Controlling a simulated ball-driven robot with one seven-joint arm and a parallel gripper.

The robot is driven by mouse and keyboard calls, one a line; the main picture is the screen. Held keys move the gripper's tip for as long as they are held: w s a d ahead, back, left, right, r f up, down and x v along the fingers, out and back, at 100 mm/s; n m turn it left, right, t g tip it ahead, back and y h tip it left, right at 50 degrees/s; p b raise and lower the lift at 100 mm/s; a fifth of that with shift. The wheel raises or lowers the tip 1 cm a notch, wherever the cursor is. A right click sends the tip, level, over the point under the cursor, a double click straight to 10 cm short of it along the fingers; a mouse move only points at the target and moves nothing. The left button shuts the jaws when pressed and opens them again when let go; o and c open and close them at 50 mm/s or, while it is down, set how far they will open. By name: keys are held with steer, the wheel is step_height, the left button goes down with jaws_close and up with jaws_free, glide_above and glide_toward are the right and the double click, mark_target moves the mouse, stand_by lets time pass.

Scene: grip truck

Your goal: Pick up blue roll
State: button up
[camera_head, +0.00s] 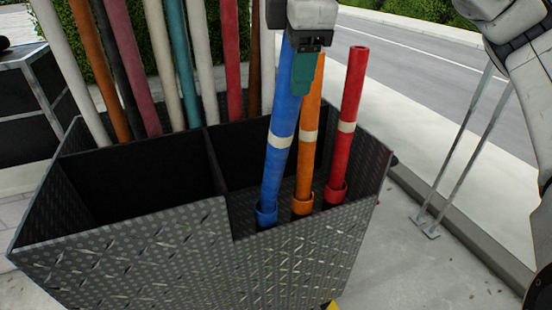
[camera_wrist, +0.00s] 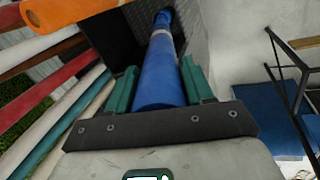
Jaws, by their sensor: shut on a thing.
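The blue roll (camera_head: 279,147) stands nearly upright in the right compartment of the dark metal bin (camera_head: 180,255), with a white band at mid-height and a blue collar at its foot. My gripper (camera_head: 305,65) is at its upper end and is shut on it. In the wrist view the blue roll (camera_wrist: 162,72) lies between the two green fingers of my gripper (camera_wrist: 158,88). The roll's foot still shows down inside the bin. Its top end is hidden by my gripper.
An orange roll (camera_head: 307,140) and a red roll (camera_head: 346,125) stand close to the right of the blue roll. The left compartment's front area is empty. Several long rolls (camera_head: 180,62) lean along the back. A road (camera_head: 420,65) lies behind.

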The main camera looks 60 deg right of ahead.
jaws_close()
steer(key=shift+r, duration=0.15)
stand_by(0.4)
steer(key=shift+r, duration=0.55)
steer(key=s+a+r+b, duration=0.2)
steer(key=s+a+r, duration=0.5)
steer(key=s+r, duration=0.4)
steer(key=shift+s+r+b, duration=0.3)
steer(key=shift+s+r, duration=0.05)
steer(key=shift+s, duration=0.2)
steer(key=shift+w, duration=0.1)
